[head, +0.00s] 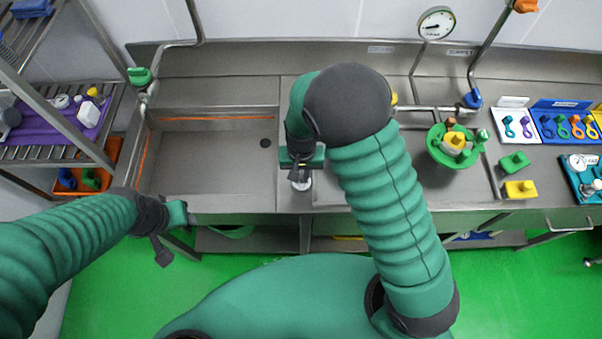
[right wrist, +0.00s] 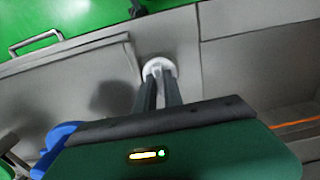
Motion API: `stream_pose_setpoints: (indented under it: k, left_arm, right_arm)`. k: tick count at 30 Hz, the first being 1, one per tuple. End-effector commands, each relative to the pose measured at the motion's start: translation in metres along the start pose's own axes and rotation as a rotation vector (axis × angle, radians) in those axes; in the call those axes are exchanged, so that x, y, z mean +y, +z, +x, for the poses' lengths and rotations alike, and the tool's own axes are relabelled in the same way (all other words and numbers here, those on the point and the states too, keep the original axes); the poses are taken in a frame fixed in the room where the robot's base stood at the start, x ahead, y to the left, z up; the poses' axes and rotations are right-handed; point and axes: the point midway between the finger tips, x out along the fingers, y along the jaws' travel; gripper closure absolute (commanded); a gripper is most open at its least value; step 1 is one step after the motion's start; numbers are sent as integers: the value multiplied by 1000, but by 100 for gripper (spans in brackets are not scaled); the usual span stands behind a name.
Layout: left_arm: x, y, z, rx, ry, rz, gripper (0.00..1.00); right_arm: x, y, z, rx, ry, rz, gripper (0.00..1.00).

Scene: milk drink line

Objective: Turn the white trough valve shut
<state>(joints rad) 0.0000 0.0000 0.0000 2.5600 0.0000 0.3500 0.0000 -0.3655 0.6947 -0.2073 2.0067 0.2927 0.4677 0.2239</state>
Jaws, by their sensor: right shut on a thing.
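The white valve (head: 303,185) is on the counter's front part, just right of the trough (head: 200,165). Only a small part of it shows below my right gripper (head: 300,176) in the head view. In the right wrist view the valve's round white top (right wrist: 157,63) shows at the tips of my right gripper (right wrist: 160,78), whose two dark fingers are shut on it. The handle's exact angle is hard to tell. My left gripper (head: 163,252) hangs below the counter's front edge at the left, away from the valve; its jaws are too small to read.
A green-handled tap (head: 140,76) and a blue-handled tap (head: 472,98) stand at the back. A green bowl (head: 435,152) with parts is at the right, near a green block (head: 514,162) and a yellow block (head: 520,189). The trough floor looks bare apart from its drain.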

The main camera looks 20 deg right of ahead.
Motion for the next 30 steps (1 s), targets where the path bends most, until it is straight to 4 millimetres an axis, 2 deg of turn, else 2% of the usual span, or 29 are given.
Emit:
stream_pose_setpoints:
  k: [8, 14, 30]
  left_arm:
    - [0, 0, -2, 0, 0, 0, 53]
    - [0, -2, -9, 0, 0, 0, 53]
    - [0, -10, -42, 0, 0, 0, 53]
  right_arm:
    - [-1, 0, -1, 0, -2, 17, 100]
    - [-1, 1, -3, -2, -1, 94, 100]
    - [-2, 0, -4, -1, -2, 559, 100]
